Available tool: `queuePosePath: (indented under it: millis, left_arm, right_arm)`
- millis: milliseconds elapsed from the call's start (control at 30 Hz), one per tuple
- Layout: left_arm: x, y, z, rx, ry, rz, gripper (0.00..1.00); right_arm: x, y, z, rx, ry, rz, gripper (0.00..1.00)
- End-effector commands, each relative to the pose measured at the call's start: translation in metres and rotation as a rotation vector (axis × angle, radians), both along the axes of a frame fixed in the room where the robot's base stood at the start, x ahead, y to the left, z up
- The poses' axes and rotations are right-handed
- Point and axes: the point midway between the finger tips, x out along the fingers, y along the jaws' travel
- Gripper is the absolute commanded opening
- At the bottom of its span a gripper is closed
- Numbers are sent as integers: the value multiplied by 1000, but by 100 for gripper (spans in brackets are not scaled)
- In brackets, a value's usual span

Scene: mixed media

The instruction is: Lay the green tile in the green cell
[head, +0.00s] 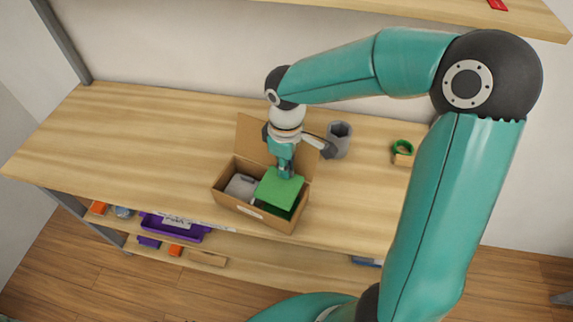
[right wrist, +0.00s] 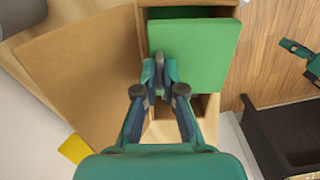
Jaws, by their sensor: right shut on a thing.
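The green tile (head: 280,190) is a flat square, held by its edge in my right gripper (head: 286,173). It lies over the right part of an open cardboard box (head: 236,206), slightly tilted. In the right wrist view the tile (right wrist: 200,58) extends out from the shut fingertips (right wrist: 160,75). The green cell (head: 291,212) shows as a dark green strip under the tile's front edge; the tile hides most of it. I cannot tell whether the tile touches the box. A teal and dark piece (right wrist: 297,48) at the right wrist view's right edge may be my left gripper; its jaws are unclear.
A grey item (head: 240,187) sits in the box's left compartment. The box's back flap (head: 253,138) stands up. A grey cup (head: 339,138) and a green ring on a wooden block (head: 402,150) stand to the right. The table's left side is clear. A purple tray (head: 172,228) sits below.

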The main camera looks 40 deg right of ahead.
Motion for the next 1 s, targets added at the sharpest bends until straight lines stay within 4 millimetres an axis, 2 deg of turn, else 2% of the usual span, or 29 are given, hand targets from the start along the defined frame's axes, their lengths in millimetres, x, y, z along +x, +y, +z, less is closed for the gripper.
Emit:
queuePosePath:
  millis: [700,1000]
  left_arm:
    - [0,0,-67,0,0,0,40]
    - [0,0,-76,0,-1,0,40]
  right_arm:
    - [-3,-3,-78,-1,1,-9,0]
    - [-3,-3,-89,0,0,-10,0]
